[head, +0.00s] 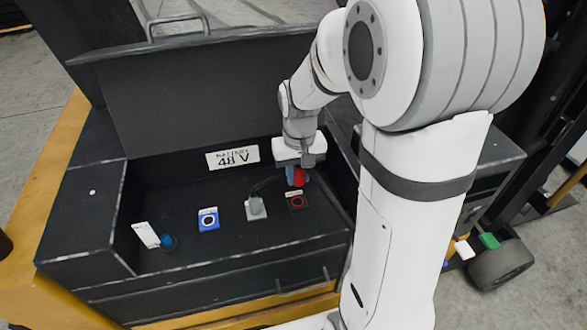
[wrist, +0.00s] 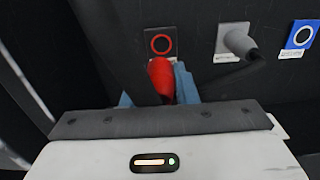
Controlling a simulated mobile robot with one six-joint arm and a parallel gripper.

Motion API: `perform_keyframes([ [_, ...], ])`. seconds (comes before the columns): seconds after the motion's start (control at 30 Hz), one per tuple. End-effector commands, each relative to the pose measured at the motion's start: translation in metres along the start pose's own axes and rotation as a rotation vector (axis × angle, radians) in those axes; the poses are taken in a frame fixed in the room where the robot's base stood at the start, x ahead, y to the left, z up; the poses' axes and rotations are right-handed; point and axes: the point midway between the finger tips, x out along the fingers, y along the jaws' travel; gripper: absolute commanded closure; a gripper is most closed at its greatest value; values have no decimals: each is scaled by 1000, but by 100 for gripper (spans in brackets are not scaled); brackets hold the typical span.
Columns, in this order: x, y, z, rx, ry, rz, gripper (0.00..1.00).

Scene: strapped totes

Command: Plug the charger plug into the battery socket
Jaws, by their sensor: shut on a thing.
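My gripper (head: 297,176) has blue fingers and is shut on the red charger plug (head: 299,178), inside the open black battery compartment. In the wrist view the red plug (wrist: 161,78) sits between the fingers, its tip pointing toward the panel. A dark socket with a red ring (head: 297,202) lies just below the plug in the head view. In the wrist view this red-ringed socket (wrist: 161,44) is just above the plug tip, and the two look apart. The exact gap is hard to tell.
A grey plug (head: 256,206) with a cable sits at a grey plate beside the red-ringed socket. A blue-plated socket (head: 208,219) is further left. A white tag (head: 146,234) and a small blue part (head: 167,241) lie at the left. A "BATTERY 48 V" label (head: 232,157) is behind.

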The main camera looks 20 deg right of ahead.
Motion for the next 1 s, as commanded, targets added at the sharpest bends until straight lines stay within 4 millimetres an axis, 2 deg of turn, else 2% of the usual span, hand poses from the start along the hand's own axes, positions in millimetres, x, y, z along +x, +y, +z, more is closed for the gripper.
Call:
perform_keyframes([
  [0.37, 8, -4, 0, -10, 0, 0, 100],
  [0.8, 48, -5, 0, -11, 0, 0, 100],
  [1.0, 58, -5, 0, -12, 0, 0, 100],
])
